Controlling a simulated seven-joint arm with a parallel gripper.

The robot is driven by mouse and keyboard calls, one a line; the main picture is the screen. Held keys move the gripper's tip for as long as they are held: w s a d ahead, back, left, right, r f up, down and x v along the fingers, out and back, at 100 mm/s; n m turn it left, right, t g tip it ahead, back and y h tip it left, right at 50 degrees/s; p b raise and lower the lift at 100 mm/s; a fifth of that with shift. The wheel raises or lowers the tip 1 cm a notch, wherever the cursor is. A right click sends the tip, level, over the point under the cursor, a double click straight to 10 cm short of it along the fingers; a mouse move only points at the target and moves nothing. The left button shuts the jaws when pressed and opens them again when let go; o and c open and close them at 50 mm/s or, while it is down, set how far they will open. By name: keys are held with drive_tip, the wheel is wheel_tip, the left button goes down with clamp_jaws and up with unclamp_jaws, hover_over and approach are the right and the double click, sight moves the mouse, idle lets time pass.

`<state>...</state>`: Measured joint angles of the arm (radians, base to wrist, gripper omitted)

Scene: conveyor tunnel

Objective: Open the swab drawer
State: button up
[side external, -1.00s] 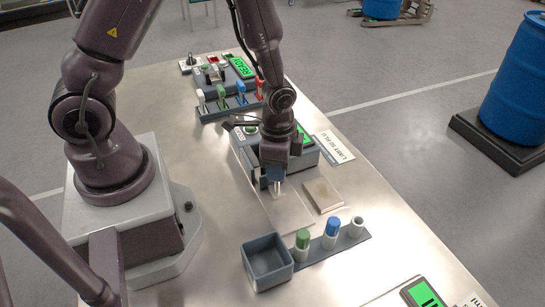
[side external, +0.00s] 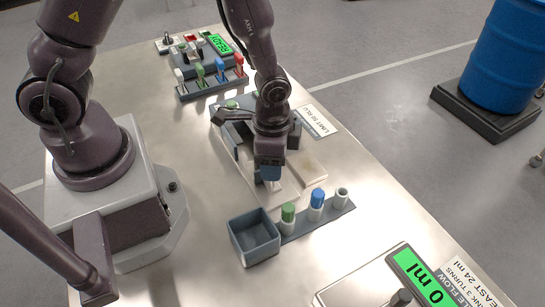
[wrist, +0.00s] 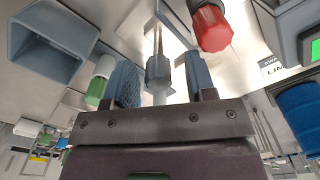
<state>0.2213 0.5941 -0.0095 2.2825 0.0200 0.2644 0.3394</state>
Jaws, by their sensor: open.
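The grey unit (side external: 226,113) with a green button stands mid-table, largely hidden behind my gripper in the side view. I cannot make out its drawer clearly there. My gripper (side external: 270,176) points down just in front of the unit, over a pale flat plate (side external: 282,196) on the table. In the wrist view my gripper (wrist: 163,82) has its two blue-grey fingers apart. A small grey knob-like piece (wrist: 158,72) on a thin stem shows between them, with gaps at its sides. Whether either finger touches it is unclear.
A grey open bin (side external: 254,238) and a rack with green-capped (side external: 288,212) and blue-capped (side external: 316,204) tubes stand nearby. A flow display (side external: 420,276) stands at front right.

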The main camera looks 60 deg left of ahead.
wheel_tip(320, 180, up, 13)
idle(0.5)
drive_tip(key=s+a+r+n+t, duration=0.2)
drive_tip(key=s+a+r+n, duration=0.1)
drive_tip(key=r, duration=0.4)
drive_tip(key=s+a+r+n+t, duration=0.3)
drive_tip(key=s+r, duration=0.3)
drive_tip(key=r, duration=0.2)
drive_tip(key=shift+a+n+t, duration=0.3)
drive_tip(key=shift+a+n, duration=0.05)
drive_tip(key=shift+n, duration=0.05)
